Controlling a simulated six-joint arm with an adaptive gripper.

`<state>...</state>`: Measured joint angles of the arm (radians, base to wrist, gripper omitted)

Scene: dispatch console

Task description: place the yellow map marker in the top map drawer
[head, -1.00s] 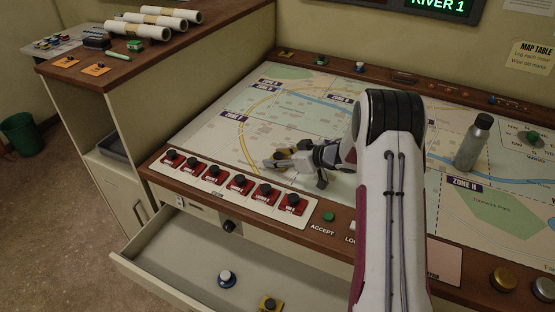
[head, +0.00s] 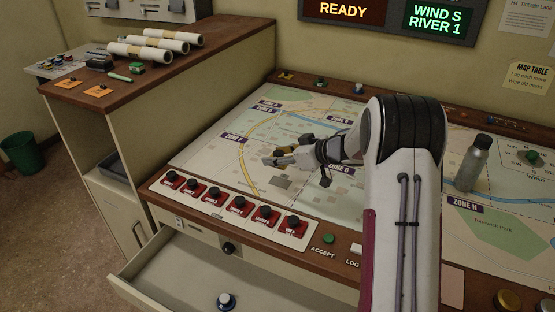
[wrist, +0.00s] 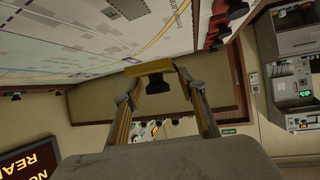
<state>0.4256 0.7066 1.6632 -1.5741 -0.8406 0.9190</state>
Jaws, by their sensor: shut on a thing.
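My gripper (head: 275,158) is above the map table, left of the map's middle. In the wrist view its two fingers (wrist: 152,78) are shut on the yellow map marker (wrist: 150,67), a yellow plate with a black knob (wrist: 157,84). In the head view the marker is small and partly hidden by the fingers. The open map drawer (head: 190,268) lies below the table's front edge, at the lower left of my gripper. The drawer's near end is cut off by the frame.
A row of red-based black knobs (head: 238,205) runs along the table's front edge, between the map and the drawer. A steel bottle (head: 473,163) stands right of my arm. Rolled maps (head: 150,48) lie on the wooden cabinet at left. The drawer's visible left part is bare.

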